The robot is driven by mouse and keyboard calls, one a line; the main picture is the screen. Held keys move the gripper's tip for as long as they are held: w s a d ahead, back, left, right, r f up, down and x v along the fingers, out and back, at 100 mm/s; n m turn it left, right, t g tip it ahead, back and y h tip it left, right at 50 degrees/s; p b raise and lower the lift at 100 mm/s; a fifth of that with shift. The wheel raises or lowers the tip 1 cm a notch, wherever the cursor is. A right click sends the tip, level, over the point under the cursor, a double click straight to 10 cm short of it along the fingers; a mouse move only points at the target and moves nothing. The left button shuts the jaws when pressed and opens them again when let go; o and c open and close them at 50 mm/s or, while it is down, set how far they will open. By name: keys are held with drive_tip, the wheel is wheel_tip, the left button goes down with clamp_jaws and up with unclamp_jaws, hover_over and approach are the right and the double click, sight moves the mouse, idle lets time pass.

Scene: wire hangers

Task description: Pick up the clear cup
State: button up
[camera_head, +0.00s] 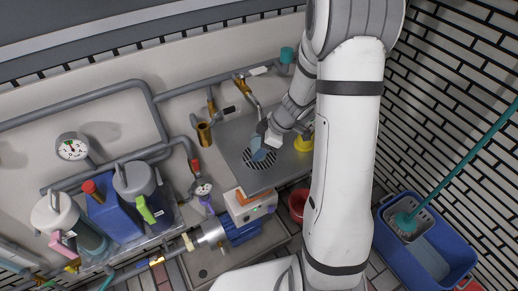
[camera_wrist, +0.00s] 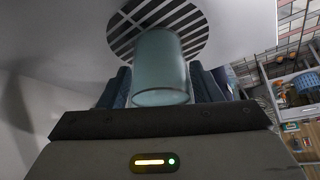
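The clear cup (camera_head: 258,148) is a pale blue-green see-through cup at the round drain grate of the metal counter in the head view. My gripper (camera_head: 269,136) is right at it, reaching in from the upper right. In the wrist view the cup (camera_wrist: 160,70) stands out in front of my gripper (camera_wrist: 163,88), between its two dark fingers. The fingers are apart, and the cup fills most of the gap. I cannot tell whether they press on it or whether its base touches the grate.
The drain grate (camera_head: 248,163) lies under the cup. A brass fitting (camera_head: 204,133) and a faucet (camera_head: 243,86) stand close by, with a yellow object (camera_head: 303,144) to the right. An orange-white box (camera_head: 250,206) and a red bucket (camera_head: 297,203) are below.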

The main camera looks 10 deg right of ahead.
drive_tip(key=c, duration=0.7)
drive_tip(key=shift+b, duration=0.4)
drive_tip(key=shift+s+d+b, duration=0.75)
drive_tip(key=shift+s+b, duration=0.4)
drive_tip(key=shift+s, duration=1.7)
drive_tip(key=shift+s+d+b, duration=0.75)
drive_tip(key=shift+s+b, duration=0.4)
drive_tip(key=shift+s, duration=1.65)
drive_tip(key=shift+s+d+b, duration=0.75)
drive_tip(key=shift+s+b, duration=0.4)
drive_tip(key=shift+s, duration=1.7)
